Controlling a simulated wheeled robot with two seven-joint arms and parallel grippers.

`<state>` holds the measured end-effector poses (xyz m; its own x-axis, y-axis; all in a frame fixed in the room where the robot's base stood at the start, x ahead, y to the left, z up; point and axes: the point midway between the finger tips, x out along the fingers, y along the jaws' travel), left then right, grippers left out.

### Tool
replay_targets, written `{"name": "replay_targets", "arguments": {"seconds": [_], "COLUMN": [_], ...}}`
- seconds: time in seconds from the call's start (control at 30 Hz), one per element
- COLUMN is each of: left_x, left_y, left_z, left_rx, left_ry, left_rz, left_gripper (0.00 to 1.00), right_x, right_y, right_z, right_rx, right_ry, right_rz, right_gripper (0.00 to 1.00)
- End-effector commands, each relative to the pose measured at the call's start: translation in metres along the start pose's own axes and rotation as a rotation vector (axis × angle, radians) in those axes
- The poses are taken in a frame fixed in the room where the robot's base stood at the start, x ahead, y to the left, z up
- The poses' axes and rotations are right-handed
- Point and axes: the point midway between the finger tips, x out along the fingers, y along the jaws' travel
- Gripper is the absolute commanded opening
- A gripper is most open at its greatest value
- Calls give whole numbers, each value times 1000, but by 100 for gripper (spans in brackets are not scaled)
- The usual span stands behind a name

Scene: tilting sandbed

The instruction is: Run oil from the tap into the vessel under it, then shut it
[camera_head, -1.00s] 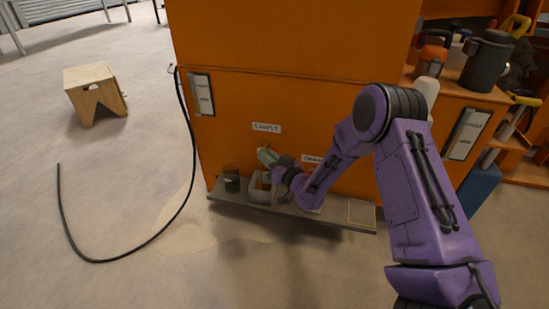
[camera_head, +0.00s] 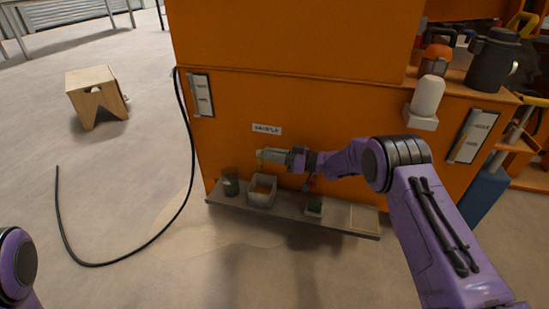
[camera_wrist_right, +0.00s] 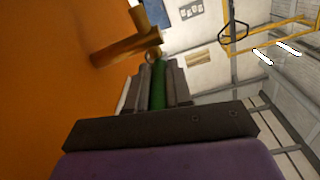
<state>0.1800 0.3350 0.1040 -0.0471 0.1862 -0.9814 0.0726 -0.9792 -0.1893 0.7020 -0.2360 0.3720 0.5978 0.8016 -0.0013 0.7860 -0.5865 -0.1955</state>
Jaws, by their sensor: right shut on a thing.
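The brass tap (camera_wrist_right: 130,48) sticks out of the orange panel, with a green lever (camera_wrist_right: 158,85). My right gripper (camera_wrist_right: 157,88) is shut on the green lever. In the head view the right gripper (camera_head: 283,157) reaches the tap from the right, below a white label. A pale square open vessel (camera_head: 262,203) stands on the shelf below the tap; its inside looks yellowish-brown, but I cannot tell whether that is oil. A thin yellowish mark shows below the tap's end; I cannot tell spout from stream. My left gripper is out of view.
The low grey shelf (camera_head: 340,225) also holds a dark green jar (camera_head: 231,182) left of the vessel and a small green-filled box (camera_head: 314,207) to its right. A black hose (camera_head: 188,120) hangs at the left. A wooden stool (camera_head: 97,95) stands farther back.

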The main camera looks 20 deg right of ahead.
Motion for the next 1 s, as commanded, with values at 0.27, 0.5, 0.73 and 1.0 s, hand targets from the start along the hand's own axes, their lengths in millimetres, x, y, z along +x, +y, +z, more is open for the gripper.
{"name": "replay_targets", "arguments": {"seconds": [0.27,0.5,0.73,1.0], "left_x": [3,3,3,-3], "left_y": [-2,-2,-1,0], "left_z": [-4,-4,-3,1], "left_rx": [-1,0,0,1], "left_ry": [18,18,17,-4], "left_rz": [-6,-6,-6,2], "left_gripper": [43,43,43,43], "right_x": [-1,-1,0,-7], "right_y": [0,0,0,1], "right_z": [2,2,1,-2], "right_rx": [2,1,1,1], "right_ry": [-9,-8,-7,-7], "right_rz": [-33,-34,-33,-31], "right_gripper": [0,0,45,45]}}
